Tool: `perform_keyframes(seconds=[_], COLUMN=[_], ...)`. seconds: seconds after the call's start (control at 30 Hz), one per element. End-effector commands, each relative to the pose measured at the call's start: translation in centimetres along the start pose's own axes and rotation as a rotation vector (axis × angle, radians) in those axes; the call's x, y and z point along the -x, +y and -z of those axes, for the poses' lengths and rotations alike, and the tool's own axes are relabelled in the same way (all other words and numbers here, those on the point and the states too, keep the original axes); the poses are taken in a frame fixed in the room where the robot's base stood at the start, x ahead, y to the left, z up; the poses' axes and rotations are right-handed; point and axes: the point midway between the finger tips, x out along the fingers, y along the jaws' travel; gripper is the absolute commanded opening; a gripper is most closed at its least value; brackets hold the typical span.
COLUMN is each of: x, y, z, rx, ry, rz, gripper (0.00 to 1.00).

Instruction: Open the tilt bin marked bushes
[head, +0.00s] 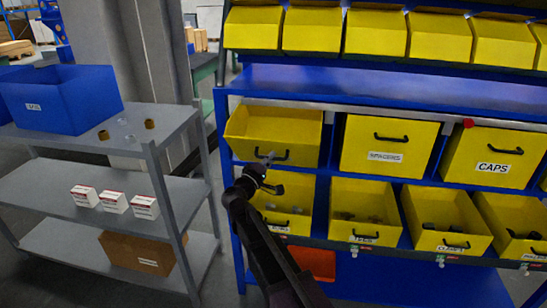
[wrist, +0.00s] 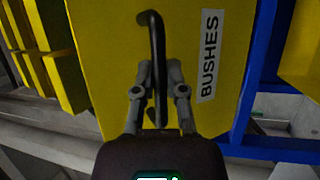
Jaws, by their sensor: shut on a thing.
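The yellow tilt bin (head: 250,150) is at the left end of the middle row in the head view. It leans outward and part of its inside shows over the front edge. In the wrist view its yellow front (wrist: 105,60) carries the label BUSHES (wrist: 208,55). Its black bar handle (wrist: 154,35) also shows in the head view (head: 282,155). My gripper (wrist: 159,78) is shut on this handle, with one finger on each side of the bar. It also shows in the head view (head: 267,160), in front of the bin. The label is not readable there.
Closed bins marked SPACERS (head: 387,147) and CAPS (head: 497,158) stand to the right. Open bins with small parts, such as this one (head: 365,212), line the row below. A grey shelf unit (head: 150,148) with a blue crate (head: 62,100) stands at the left.

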Motion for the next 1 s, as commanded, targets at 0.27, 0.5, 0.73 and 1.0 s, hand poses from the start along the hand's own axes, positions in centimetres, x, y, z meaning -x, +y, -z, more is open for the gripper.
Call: perform_keyframes(seconds=[0.27, 0.5, 0.73, 1.0], x=[0.59, 0.60, 0.61, 0.64], y=[-0.37, -0.32, -0.31, -0.31], z=[-0.22, -0.12, -0.04, 0.00], rx=[0.000, 0.001, 0.001, 0.001], ry=[0.000, 0.002, 0.004, 0.005], rz=[0.000, 0.000, -0.001, -0.001], gripper=[0.00, 0.00, 0.51, 0.51])
